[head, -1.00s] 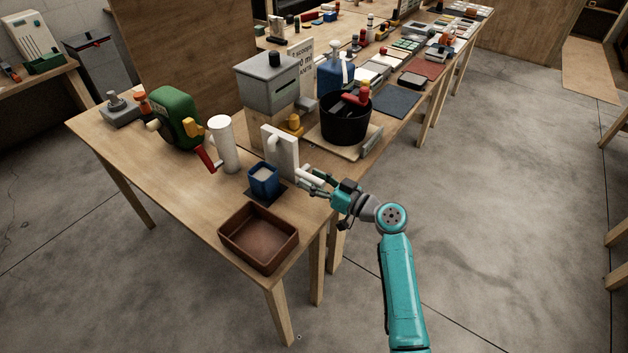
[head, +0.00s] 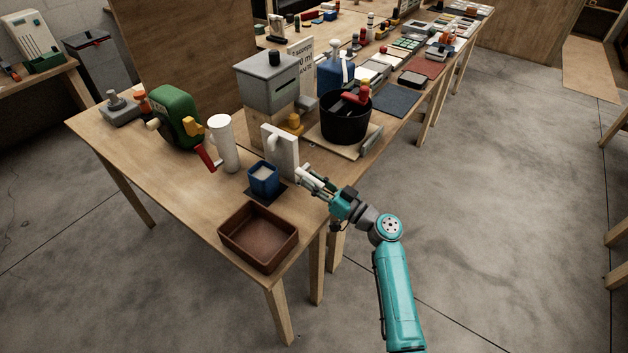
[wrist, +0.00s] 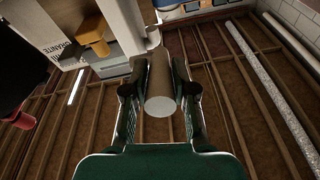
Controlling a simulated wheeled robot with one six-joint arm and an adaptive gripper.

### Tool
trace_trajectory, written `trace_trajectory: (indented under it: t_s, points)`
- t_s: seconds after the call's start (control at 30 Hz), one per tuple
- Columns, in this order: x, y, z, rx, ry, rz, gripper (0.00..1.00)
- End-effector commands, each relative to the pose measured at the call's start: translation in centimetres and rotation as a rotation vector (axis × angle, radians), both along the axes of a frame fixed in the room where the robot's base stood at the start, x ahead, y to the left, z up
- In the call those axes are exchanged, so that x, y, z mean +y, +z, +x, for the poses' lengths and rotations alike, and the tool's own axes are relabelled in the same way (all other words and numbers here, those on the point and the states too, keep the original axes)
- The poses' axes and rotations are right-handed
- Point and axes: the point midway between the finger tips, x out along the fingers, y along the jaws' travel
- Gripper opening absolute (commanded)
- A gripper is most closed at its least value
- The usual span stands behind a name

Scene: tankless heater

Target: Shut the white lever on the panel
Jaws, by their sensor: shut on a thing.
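The white panel (head: 281,152) stands upright near the front edge of the wooden table, behind the blue cup. Its white lever (head: 305,172) sticks out from the panel's right side, partly hidden by my gripper (head: 318,184). In the wrist view the lever (wrist: 160,82) is a thick round bar, end towards me, between the two dark fingers of my gripper (wrist: 157,88). The fingers are closed on it from both sides. The panel (wrist: 124,24) shows at the top of that view.
A blue cup (head: 263,178) with pale contents stands on a dark mat before the panel. A brown tray (head: 258,262) lies at the table's front corner. A black pot (head: 345,124) stands behind my gripper. Floor to the right is clear.

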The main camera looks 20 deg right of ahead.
Motion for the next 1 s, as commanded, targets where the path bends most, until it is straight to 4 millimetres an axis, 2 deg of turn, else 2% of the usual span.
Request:
trace_trajectory:
  t_s: [0.5, 0.53, 0.6, 0.63, 1.0]
  points:
    - [0.03, -0.26, 0.03, -0.044, -0.003, 0.033, 0.00]
    - [0.03, -0.26, 0.02, -0.044, -0.003, 0.033, 0.29]
    - [0.03, -0.26, 0.02, -0.044, -0.003, 0.033, 0.46]
    - [0.02, -0.26, 0.03, -0.044, -0.003, 0.033, 0.52]
    - [-0.22, -0.36, -0.23, -0.043, -0.004, 0.033, 0.52]
